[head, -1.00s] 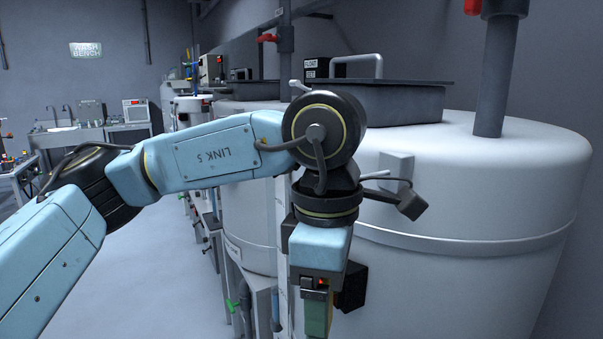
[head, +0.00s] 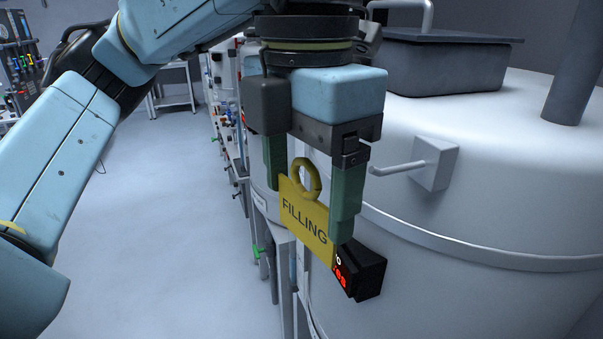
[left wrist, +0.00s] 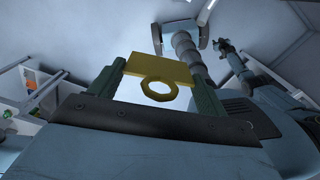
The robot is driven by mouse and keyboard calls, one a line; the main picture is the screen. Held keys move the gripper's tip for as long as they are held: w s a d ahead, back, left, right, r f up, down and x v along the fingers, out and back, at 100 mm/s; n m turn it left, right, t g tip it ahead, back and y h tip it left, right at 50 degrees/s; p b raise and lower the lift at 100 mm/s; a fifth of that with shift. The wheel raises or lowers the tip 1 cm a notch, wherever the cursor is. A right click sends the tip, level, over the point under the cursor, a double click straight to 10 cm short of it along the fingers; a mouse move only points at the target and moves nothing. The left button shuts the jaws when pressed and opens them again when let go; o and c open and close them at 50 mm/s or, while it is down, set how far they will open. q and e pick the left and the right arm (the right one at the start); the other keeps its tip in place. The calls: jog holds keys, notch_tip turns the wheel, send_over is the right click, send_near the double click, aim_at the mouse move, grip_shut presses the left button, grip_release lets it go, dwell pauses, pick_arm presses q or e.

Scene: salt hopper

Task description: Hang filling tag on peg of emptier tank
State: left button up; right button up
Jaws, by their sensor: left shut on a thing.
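The yellow filling tag (head: 304,222), with a ring at its top, is held in my left gripper (head: 312,205), which is shut on its two side edges. The tag also shows between the green fingers in the left wrist view (left wrist: 160,70). A grey peg (head: 398,168) sticks out to the left from a block on the near white tank (head: 480,180). The tag is left of the peg and apart from it, its ring at about the peg's height in the picture. A black box with red digits (head: 360,272) is partly hidden behind the tag.
A dark lid with a handle (head: 440,62) and a grey pipe (head: 574,70) top the near tank. Another tank stands behind my gripper, mostly hidden. The floor (head: 160,230) at left is clear.

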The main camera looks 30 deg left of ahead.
aim_at(400, 166)
pick_arm(q)
jog(key=shift+w+d, duration=0.35)
jog(key=shift+w, duration=0.05)
jog(key=shift+w+d+f+p, duration=0.15)
jog(key=shift+w+d+p, duration=0.9)
jog(key=shift+w, duration=0.45)
jog(key=shift+w+d+f+p, duration=0.1)
jog(key=shift+w+d+p, duration=0.7)
jog(key=shift+w+d, duration=0.6)
jog(key=shift+w+d+f+b, duration=0.2)
jog(key=shift+w+f+b, duration=0.15)
jog(key=shift+w, duration=0.2)
jog(key=shift+w+d, duration=0.1)
jog(key=shift+w, duration=0.05)
jog(key=o, duration=1)
